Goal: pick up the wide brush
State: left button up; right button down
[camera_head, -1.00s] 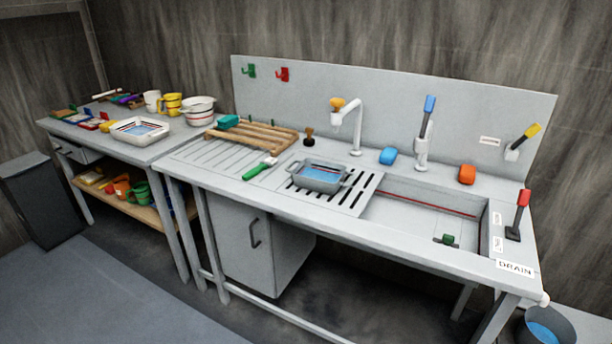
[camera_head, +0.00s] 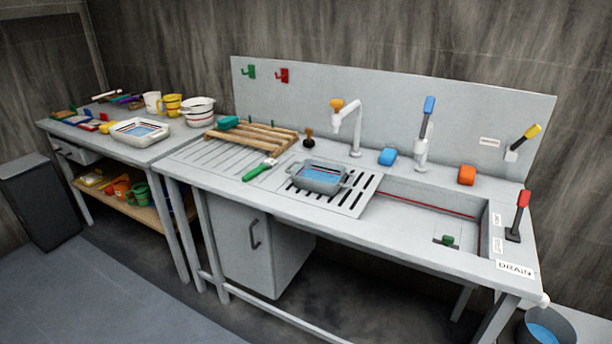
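A brush with a green handle (camera_head: 256,172) and a pale head lies on the grey counter, in front of the wooden slatted rack (camera_head: 258,138) and left of a grey basin of water (camera_head: 320,178). Its head points to the back right, close to the basin but apart from it. I take it for the wide brush; its width is hard to judge at this size. Neither of my grippers is in view.
The sink (camera_head: 420,213) is to the right, with a red-topped lever (camera_head: 519,214) beyond it. A white tap (camera_head: 353,130) rises behind the basin. A side table at left holds a white tray (camera_head: 118,135) and several cups.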

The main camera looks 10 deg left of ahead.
aim_at(269, 163)
jog(key=i+j+z, duration=0.1)
jog(key=i+j, duration=1.15)
jog(key=j, duration=0.1)
